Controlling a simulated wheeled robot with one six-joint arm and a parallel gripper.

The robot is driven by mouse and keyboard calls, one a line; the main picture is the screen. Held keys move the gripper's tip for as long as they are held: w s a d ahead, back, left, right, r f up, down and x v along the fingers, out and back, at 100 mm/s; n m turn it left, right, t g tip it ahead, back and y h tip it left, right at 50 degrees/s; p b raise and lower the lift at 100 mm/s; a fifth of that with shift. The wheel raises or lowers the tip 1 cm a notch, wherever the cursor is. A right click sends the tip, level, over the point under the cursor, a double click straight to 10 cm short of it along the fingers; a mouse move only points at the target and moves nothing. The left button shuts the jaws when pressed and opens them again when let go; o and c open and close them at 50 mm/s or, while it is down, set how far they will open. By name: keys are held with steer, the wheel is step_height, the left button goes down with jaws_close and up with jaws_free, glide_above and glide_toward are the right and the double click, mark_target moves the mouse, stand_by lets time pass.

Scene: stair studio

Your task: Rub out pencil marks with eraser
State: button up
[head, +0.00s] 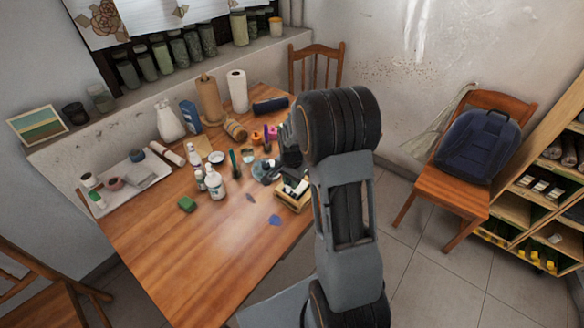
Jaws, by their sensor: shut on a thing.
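My gripper (288,146) is over the right part of the wooden table (190,262), mostly hidden behind my own dark wrist. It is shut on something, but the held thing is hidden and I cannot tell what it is. I cannot pick out pencil marks on the table.
White bottles (215,184), a wooden box (293,197) and a paper roll (238,91) crowd the table's middle and back. A white tray (130,181) is at its left. The front is clear. Chairs (455,190) stand around; a shelf (540,190) is at right.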

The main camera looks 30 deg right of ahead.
steer(key=shift+a+r+p, duration=0.15)
steer(key=shift+r+p, duration=0.35)
steer(key=shift+r, duration=0.45)
steer(key=shift+r+p, duration=1.25)
steer(key=shift+r, duration=0.55)
